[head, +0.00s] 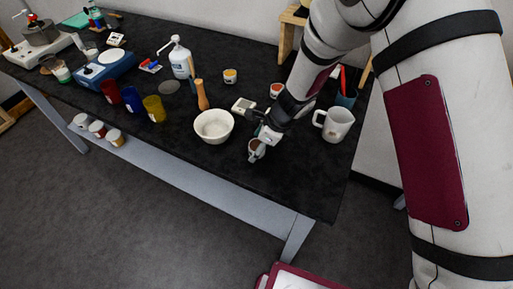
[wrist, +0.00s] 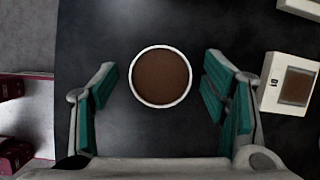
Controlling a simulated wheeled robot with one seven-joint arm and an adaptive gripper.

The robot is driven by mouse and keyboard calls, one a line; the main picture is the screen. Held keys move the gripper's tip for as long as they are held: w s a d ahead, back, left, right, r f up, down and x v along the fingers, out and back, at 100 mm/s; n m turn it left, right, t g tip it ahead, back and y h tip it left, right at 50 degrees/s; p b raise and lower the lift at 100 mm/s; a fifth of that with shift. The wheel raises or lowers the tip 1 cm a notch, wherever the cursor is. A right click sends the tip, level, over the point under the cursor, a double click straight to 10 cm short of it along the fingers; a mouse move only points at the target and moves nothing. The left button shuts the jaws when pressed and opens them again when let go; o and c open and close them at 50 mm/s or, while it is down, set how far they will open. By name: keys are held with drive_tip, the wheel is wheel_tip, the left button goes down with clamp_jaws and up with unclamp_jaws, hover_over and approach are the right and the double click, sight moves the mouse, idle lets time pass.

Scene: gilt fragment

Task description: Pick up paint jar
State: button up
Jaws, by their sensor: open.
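A small round paint jar with a white rim and brown contents stands on the black table. In the wrist view the paint jar (wrist: 161,77) lies between and slightly ahead of the fingers, with a gap on both sides. In the head view the jar (head: 256,149) is near the table's front edge, partly hidden by my gripper. My gripper (wrist: 163,88) is open, with green-padded fingers on either side. It points down over the jar, and no contact shows. In the head view my gripper (head: 258,141) is small and partly covers the jar.
A white bowl (head: 213,127) stands close left of the jar, and a white mug (head: 334,124) to its right. A small boxy device (wrist: 290,85) lies right of my gripper. Other small jars (head: 230,76) stand farther back. The table's front edge is close.

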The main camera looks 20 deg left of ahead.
drive_tip(key=shift+a+f, duration=0.2)
drive_tip(key=shift+f, duration=0.3)
drive_tip(key=c, duration=1.4)
drive_tip(key=shift+r, duration=0.1)
